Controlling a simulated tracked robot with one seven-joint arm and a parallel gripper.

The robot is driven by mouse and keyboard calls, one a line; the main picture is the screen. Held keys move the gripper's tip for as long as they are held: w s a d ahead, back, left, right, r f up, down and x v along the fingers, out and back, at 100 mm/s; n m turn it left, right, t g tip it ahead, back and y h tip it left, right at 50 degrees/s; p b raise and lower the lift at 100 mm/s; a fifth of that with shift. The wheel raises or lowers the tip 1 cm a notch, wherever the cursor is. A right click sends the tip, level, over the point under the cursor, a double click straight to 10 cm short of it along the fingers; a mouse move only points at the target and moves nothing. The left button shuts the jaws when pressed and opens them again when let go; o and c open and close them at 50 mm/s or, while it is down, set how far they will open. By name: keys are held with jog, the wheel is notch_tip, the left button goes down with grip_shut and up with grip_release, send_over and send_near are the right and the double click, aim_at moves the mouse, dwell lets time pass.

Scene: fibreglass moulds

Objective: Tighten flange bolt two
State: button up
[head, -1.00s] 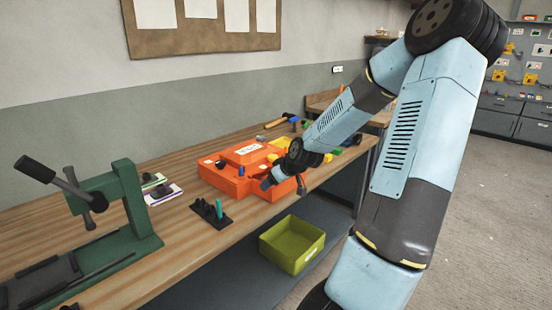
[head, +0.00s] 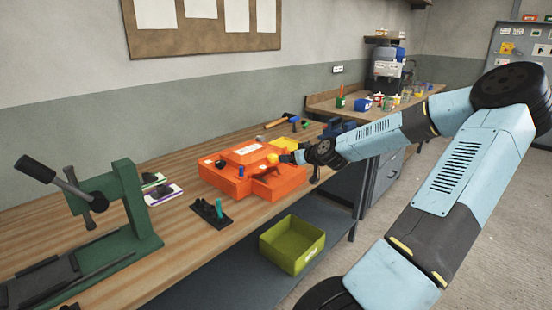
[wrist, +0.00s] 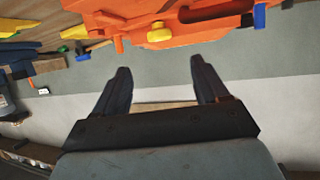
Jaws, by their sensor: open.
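The orange mould (head: 228,181) lies on the workbench and fills the top of the wrist view (wrist: 205,28). In the head view the yellow knob (head: 272,158) and a blue peg (head: 241,171) also show. Which one is bolt two I cannot tell. My gripper (wrist: 162,72) is open and empty, its fingers apart and pointing towards the mould. In the head view my gripper (head: 286,157) is small and partly hidden at the mould's right side.
A green press (head: 128,205) stands at the left. A black rack (head: 211,213) with a teal peg sits at the bench's front edge. A hammer (head: 275,122) and other tools lie behind the mould. An olive bin (head: 292,244) is below the bench top, on the lower shelf side.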

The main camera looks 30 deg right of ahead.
aim_at(275, 157)
jog(key=x, duration=1.1)
jog(key=c, duration=1.1)
